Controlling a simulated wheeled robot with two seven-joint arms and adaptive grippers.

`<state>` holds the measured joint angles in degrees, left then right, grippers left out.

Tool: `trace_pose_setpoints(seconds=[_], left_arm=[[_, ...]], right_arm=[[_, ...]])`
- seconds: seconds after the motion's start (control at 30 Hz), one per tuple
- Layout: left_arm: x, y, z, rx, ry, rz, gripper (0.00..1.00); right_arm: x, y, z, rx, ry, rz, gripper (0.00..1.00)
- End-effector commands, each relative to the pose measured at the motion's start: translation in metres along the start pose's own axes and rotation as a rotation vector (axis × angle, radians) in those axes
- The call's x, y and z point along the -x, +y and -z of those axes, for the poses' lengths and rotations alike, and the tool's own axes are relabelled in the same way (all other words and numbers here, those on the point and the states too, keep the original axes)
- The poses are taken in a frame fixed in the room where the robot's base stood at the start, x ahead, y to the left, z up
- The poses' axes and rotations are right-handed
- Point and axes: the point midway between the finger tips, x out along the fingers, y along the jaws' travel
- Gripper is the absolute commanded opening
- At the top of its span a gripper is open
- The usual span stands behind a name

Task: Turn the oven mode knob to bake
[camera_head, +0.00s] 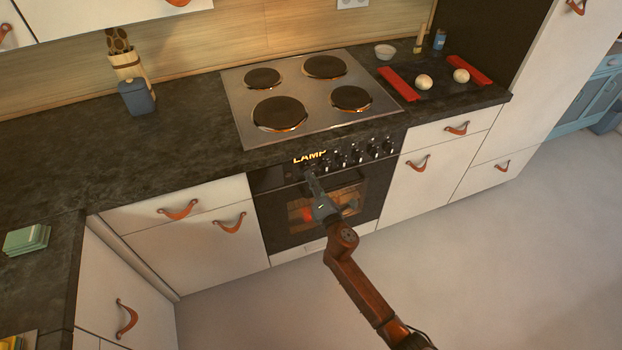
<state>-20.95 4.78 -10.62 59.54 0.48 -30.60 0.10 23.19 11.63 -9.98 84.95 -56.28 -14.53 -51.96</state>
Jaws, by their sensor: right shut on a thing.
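The oven (262,181) is built in below the cooktop, with a dark control panel along its top. A lit display (310,157) on the panel reads "LAMP". My right gripper (309,172) reaches up to the panel just below this display, with its fingers shut on the oven mode knob. The fingers hide the knob, so its pointer cannot be seen. A row of several other knobs (357,156) runs to the right of my gripper. My left gripper is not in view.
The oven door window glows orange behind my right arm. The cooktop (300,79) with dark round plates lies above. Drawers with leather pulls (178,210) flank the oven. Two red strips (398,84) and two pale round things lie on the right counter. The floor in front is clear.

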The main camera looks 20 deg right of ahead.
Motion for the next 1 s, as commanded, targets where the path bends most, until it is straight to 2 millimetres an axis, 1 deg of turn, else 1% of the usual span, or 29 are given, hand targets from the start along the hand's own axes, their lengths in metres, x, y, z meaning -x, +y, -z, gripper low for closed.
trace_pose_setpoints(seconds=[0.4,0.7,0.8,1.0], left_arm=[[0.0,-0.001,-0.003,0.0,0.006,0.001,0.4],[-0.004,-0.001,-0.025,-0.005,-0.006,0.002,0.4],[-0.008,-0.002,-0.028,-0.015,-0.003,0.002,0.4],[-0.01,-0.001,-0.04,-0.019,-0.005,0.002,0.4]], right_arm=[[0.001,-0.001,0.001,-0.397,0.001,0.0,0.0],[0.001,-0.001,0.002,-0.678,0.002,0.001,0.0],[0.001,-0.002,0.002,-0.763,0.0,0.001,0.0],[0.001,-0.002,0.002,-0.907,0.001,0.001,0.0]])
